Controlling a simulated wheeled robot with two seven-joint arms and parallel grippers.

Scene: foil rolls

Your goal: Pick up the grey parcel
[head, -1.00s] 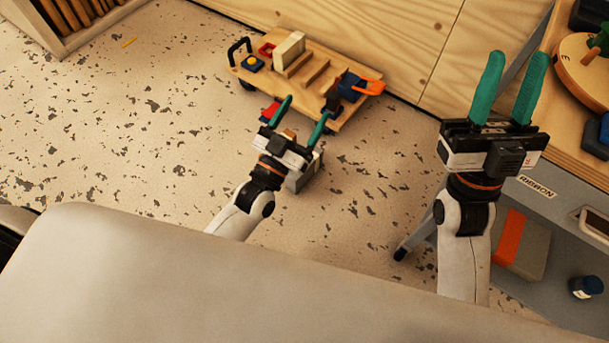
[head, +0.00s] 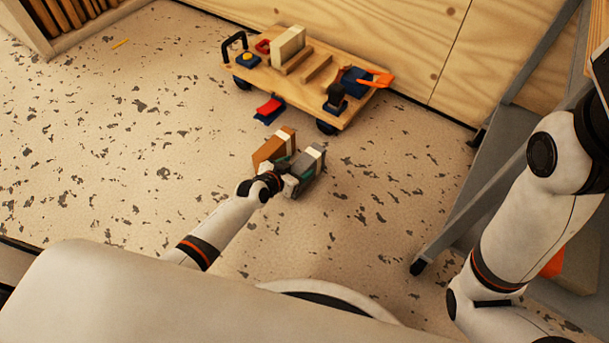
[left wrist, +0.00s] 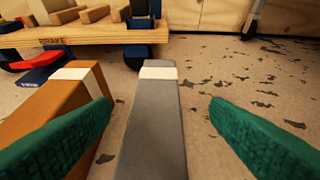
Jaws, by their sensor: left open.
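The grey parcel (head: 309,168) with a white band stands on the speckled floor, just right of an orange-brown parcel (head: 272,148). My left gripper (head: 296,172) is down at the parcels and partly hides them. In the left wrist view, the grey parcel (left wrist: 153,125) stands between the two open green fingers (left wrist: 161,103), with a gap showing on each side. The brown parcel (left wrist: 62,112) is on the left there, partly behind the left finger. My right arm is at the right of the head view, its gripper out of the picture.
A wooden cart (head: 312,72) carrying blocks and tools stands behind the parcels. A red and blue object (head: 269,109) lies on the floor before it. A grey metal frame (head: 495,140) stands at the right.

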